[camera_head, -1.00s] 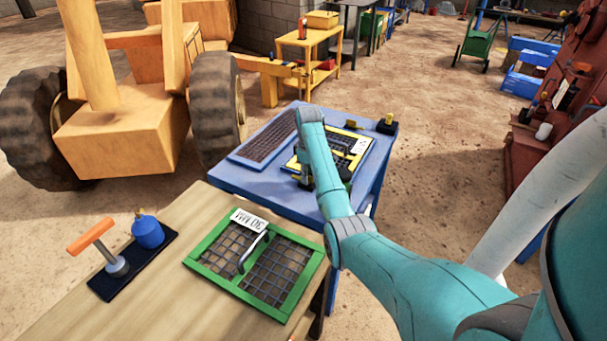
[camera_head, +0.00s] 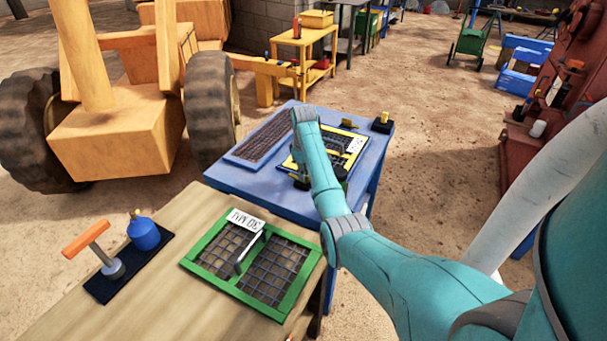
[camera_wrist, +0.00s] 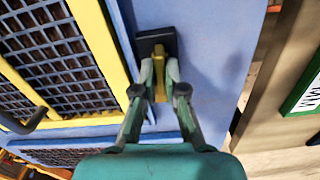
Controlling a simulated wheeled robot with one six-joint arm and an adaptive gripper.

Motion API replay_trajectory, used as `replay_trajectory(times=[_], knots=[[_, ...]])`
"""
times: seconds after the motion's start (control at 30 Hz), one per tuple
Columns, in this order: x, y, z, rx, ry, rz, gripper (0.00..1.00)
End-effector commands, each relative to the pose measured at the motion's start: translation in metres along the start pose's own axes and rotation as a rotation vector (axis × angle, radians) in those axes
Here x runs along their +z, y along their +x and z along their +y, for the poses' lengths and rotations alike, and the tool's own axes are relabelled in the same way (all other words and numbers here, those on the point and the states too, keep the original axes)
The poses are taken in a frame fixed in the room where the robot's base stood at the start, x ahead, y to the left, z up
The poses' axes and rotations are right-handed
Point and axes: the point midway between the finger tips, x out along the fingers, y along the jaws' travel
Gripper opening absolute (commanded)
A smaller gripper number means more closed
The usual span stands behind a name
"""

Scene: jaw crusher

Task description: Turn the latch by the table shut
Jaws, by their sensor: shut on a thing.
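In the wrist view a latch with a yellow handle (camera_wrist: 158,62) sits on a black base (camera_wrist: 156,40) on the blue table (camera_wrist: 205,50). My gripper (camera_wrist: 160,80) has its two fingers closed on the handle, which lies roughly along the fingers. A second yellow piece on a black base (camera_head: 382,122) stands at the far right corner of the blue table (camera_head: 372,150).
A yellow-framed screen (camera_head: 358,146) and a blue-framed screen (camera_head: 262,138) lie on the blue table. The nearer wooden table (camera_head: 150,300) carries a green-framed screen (camera_head: 190,262), a blue bottle (camera_head: 143,232) and an orange-handled tool (camera_head: 86,240). Open floor lies right of the blue table.

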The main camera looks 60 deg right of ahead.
Motion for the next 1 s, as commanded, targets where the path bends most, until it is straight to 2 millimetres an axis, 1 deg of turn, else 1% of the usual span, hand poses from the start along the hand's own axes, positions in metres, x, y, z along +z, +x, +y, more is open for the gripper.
replay_trajectory(times=[1.0], knots=[[0.0005,0.0005,-0.0001,0.000,0.939,-0.002,0.00]])
